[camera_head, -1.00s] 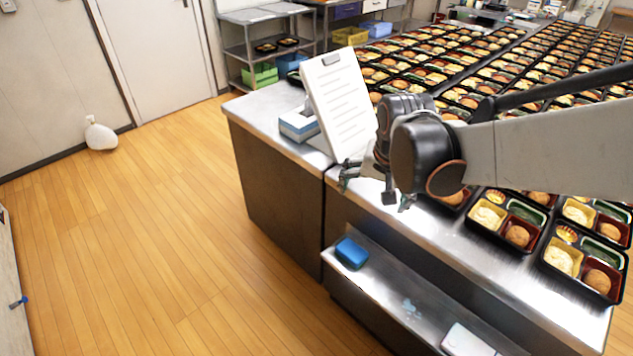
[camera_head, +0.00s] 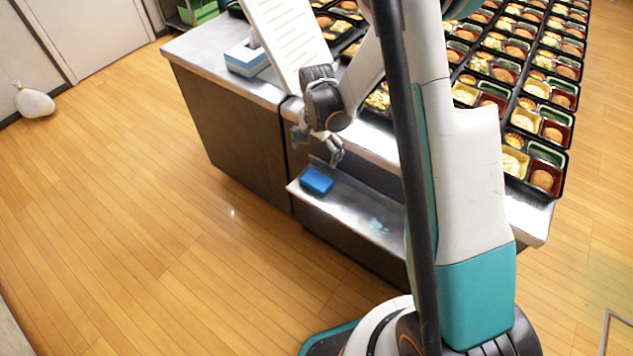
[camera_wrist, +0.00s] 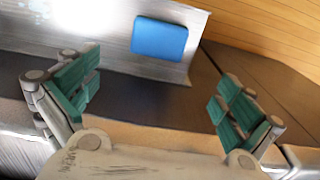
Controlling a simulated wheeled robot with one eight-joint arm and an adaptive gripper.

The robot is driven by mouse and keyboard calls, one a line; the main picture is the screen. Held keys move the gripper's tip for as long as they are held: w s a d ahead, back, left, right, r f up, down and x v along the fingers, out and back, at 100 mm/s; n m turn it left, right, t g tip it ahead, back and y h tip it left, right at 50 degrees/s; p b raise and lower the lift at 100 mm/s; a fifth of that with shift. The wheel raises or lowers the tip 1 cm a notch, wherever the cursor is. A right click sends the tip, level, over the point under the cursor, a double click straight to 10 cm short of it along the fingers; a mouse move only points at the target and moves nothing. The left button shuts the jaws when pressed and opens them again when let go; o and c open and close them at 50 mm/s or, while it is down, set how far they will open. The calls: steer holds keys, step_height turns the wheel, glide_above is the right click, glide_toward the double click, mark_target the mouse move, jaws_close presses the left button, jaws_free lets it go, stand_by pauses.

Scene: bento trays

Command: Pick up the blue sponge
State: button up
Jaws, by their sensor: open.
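The blue sponge (camera_head: 316,181) lies on the left end of a low metal shelf (camera_head: 345,213) at the side of the counter. In the wrist view the sponge (camera_wrist: 160,39) shows whole, ahead of the fingers and between their lines, near the shelf's edge. My gripper (camera_head: 318,145) hangs above the shelf, a little over the sponge in the head view. In the wrist view my gripper (camera_wrist: 155,100) is open and empty, with its green finger pads wide apart. The sponge is apart from both fingers.
Several bento trays (camera_head: 535,125) fill the counter to the right. A pale blue mark (camera_head: 378,226) is on the shelf. Open wooden floor lies to the left.

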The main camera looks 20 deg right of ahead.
mark_target(317, 179)
step_height(317, 179, down, 8)
steer(key=b, duration=0.2)
steer(key=shift+f+b, duration=0.15)
steer(key=shift+b, duration=0.25)
steer(key=shift+s+f+b, duration=0.2)
steer(key=shift+f+b, duration=1.3)
steer(key=shift+f, duration=1.15)
steer(key=shift+r, duration=0.1)
steer(key=shift+c, duration=0.6)
steer(key=c, duration=0.8)
steer(key=shift+c, duration=0.3)
step_height(317, 179, up, 20)
steer(key=p, duration=0.7)
